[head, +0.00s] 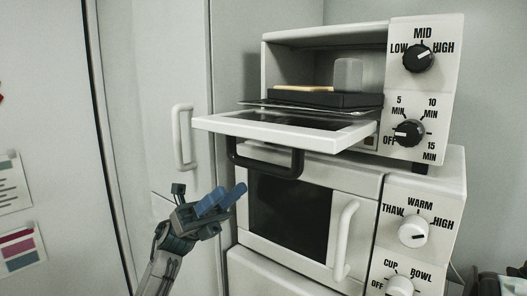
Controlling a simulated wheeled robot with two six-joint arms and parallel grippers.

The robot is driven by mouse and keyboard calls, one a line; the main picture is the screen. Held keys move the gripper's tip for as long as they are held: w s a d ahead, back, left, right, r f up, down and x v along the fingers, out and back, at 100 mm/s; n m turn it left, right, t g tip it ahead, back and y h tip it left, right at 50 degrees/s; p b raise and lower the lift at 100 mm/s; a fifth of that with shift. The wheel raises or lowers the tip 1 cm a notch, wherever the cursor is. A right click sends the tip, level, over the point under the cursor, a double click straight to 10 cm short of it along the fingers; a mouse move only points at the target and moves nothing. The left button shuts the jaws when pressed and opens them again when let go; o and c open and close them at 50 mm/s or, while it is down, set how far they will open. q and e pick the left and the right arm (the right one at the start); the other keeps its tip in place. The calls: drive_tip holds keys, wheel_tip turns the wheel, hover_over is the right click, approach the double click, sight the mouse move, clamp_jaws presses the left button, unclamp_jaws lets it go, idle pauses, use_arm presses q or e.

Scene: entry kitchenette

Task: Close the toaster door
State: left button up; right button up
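The toaster oven (325,38) is white and stands on top of a microwave. Its door (214,124) is folded down and open, standing out roughly level, with a black handle (268,171) hanging at its front edge. Inside are a dark tray (310,100), a flat tan item (302,88) and a grey cylinder-like item (348,75). My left gripper (240,192) is below and left of the door, near the handle but apart from it. Its blue fingers seem close together; whether they are shut is unclear. My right gripper is not in view.
The white microwave (363,176) below has a closed door with a white handle (346,240) and knobs at right. A tall white cabinet or fridge with a handle (183,137) stands at left. Papers (18,250) hang at far left. Space in front of the toaster door looks clear.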

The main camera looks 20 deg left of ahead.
sight(259, 167)
use_arm(q)
drive_tip(key=p+x, duration=0.5)
drive_tip(key=x, duration=0.4)
drive_tip(key=shift+r, duration=0.1)
drive_tip(key=shift+s+d+r, duration=0.15)
drive_tip(key=shift+d+r, duration=0.05)
drive_tip(key=shift+d, duration=0.1)
drive_tip(key=shift+a, duration=0.1)
clamp_jaws()
